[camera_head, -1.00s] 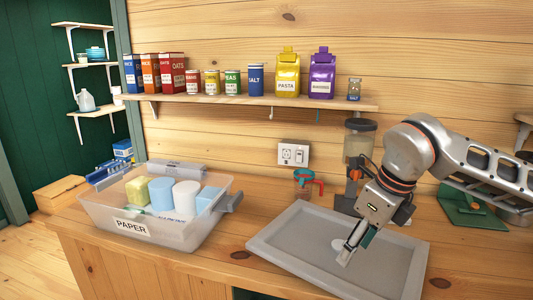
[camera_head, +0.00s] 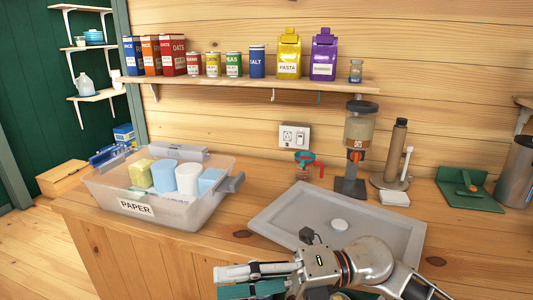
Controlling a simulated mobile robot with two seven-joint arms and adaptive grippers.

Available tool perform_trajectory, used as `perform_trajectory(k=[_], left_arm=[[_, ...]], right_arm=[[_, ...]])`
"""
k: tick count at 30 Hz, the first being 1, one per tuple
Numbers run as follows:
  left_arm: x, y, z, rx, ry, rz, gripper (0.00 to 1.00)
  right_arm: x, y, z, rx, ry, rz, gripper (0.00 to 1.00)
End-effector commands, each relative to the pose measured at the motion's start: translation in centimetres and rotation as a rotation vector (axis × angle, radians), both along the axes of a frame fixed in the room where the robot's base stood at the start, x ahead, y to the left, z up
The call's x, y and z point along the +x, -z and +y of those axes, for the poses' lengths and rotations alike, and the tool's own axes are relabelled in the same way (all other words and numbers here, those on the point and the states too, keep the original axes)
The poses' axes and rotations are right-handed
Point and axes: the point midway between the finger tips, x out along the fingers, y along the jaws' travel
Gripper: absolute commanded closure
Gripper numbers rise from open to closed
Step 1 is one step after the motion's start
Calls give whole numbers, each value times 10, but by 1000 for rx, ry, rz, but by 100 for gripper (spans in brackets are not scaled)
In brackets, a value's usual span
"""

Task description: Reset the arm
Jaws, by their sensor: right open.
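My right arm comes in from the bottom right. Its gripper (camera_head: 236,280) is low in the picture, in front of the counter's front edge, with its fingers pointing left. The fingers are apart, and I see nothing held between them. The grey tray (camera_head: 275,217) lies on the counter behind the arm, which covers part of its front side. A small white round thing (camera_head: 340,225) lies in the tray. My left gripper is out of view.
A clear bin labelled PAPER (camera_head: 170,213) stands left on the counter. A wall shelf (camera_head: 250,84) holds boxes, cans and bags.

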Motion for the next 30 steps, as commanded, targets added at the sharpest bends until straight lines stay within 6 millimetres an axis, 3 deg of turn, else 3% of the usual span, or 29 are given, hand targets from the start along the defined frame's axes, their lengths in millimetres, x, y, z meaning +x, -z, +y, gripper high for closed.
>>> perform_trajectory(k=[6,11,15,20,23,27,30], left_arm=[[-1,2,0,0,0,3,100],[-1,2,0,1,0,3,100],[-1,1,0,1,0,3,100],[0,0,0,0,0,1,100],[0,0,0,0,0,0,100],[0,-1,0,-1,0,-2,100],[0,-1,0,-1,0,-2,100]], right_arm=[[37,-6,-16,318,242,365,51],[75,27,-53,490,468,657,51],[98,88,-98,596,690,928,51],[95,181,-151,662,947,1231,51],[78,239,-181,676,1092,1401,51],[35,316,-216,671,1279,1622,51],[0,359,-234,655,1387,1753,51]])
